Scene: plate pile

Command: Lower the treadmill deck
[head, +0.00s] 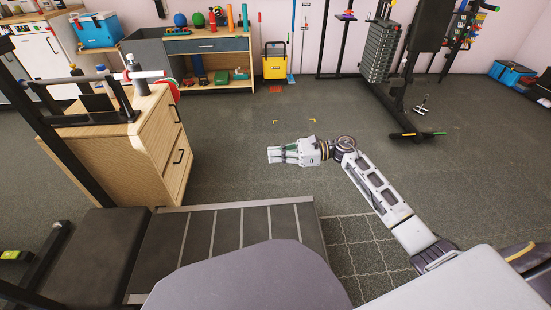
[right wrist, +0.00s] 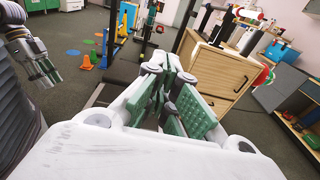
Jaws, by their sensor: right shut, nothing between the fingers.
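The treadmill deck (head: 255,228) is a dark, slatted platform with a light edge, low in the head view. It looks flat; its height above the floor is unclear, and my body hides its near part. My right gripper (head: 270,155) is beyond the deck's far edge, apart from it, pointing left toward the wooden drawers. Its fingers are shut and empty, and they also show in the right wrist view (right wrist: 178,80). Part of what looks like my left gripper (right wrist: 43,68) shows at the left of the right wrist view; its fingers are unclear.
A wooden drawer cabinet (head: 165,140) stands left of my right gripper. A black frame post (head: 65,150) and a black bench pad (head: 88,250) are at the left. A weight machine (head: 385,50) stands at the back right. The floor around the gripper is clear.

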